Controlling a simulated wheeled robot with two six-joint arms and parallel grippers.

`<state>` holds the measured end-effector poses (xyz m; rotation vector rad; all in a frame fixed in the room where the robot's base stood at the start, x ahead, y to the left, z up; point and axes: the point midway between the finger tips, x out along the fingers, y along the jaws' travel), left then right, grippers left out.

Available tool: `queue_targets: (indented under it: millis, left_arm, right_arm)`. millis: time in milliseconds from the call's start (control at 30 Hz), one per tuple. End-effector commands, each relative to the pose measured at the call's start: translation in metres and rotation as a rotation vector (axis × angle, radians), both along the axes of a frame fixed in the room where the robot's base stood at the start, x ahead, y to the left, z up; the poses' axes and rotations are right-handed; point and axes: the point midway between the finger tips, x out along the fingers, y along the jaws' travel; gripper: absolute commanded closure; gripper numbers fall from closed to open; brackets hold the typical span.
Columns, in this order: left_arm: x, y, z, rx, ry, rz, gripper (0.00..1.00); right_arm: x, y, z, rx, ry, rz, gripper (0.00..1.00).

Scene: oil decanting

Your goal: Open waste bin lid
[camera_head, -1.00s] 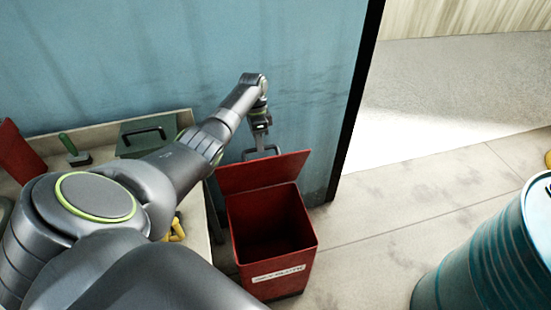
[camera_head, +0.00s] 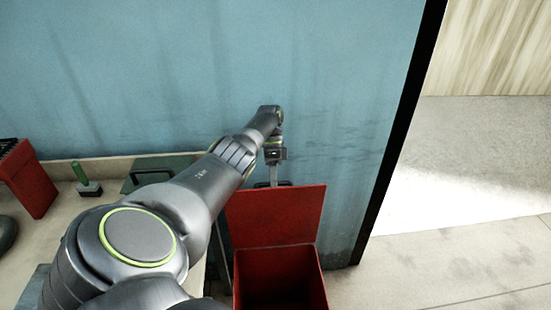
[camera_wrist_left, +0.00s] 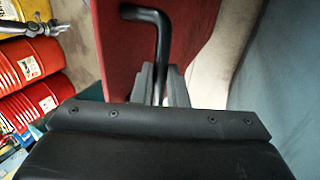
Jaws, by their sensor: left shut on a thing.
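The red waste bin (camera_head: 281,280) stands below the blue wall, and its dark inside shows from above. Its red lid (camera_head: 277,216) is raised and stands up at the back of the bin. My left gripper (camera_head: 271,183) is at the top edge of the lid. In the left wrist view the left gripper (camera_wrist_left: 159,88) is shut on the black bent handle (camera_wrist_left: 153,20) of the lid, whose red face (camera_wrist_left: 190,30) fills the top middle. My right gripper is not in view.
A bench (camera_head: 30,262) at the left holds a green box (camera_head: 160,168), a green-handled tool (camera_head: 85,180) and a red container (camera_head: 28,182). A doorway with pale floor (camera_head: 470,160) opens at the right. Red drums (camera_wrist_left: 30,70) show in the left wrist view.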

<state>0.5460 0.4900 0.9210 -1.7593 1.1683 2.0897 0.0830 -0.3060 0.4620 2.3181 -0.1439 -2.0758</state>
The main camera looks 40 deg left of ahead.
Motion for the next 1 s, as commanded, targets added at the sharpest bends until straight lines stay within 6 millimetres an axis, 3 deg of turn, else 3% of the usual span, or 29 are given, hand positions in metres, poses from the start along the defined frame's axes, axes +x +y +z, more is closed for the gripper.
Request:
queue_targets:
  millis: [33,300,333,500,800,1000]
  left_arm:
    - [-0.004,-0.002,-0.010,-0.003,0.012,0.000,1.00]
    - [-0.004,-0.002,-0.010,-0.004,0.011,0.001,1.00]
    - [-0.004,-0.002,-0.010,-0.004,0.011,0.001,0.85]
    - [-0.003,-0.002,-0.007,-0.003,0.009,0.001,0.65]
    - [-0.001,0.000,-0.003,-0.001,0.005,0.002,0.65]
    - [0.007,0.008,0.013,-0.001,0.003,0.003,0.65]
  right_arm:
    - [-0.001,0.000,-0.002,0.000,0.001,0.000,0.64]
    - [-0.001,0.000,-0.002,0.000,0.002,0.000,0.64]
    - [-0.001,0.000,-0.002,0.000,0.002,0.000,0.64]
    - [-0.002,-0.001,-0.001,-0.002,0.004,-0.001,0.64]
    - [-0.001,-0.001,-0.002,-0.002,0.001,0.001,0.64]
    - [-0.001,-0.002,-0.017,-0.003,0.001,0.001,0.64]
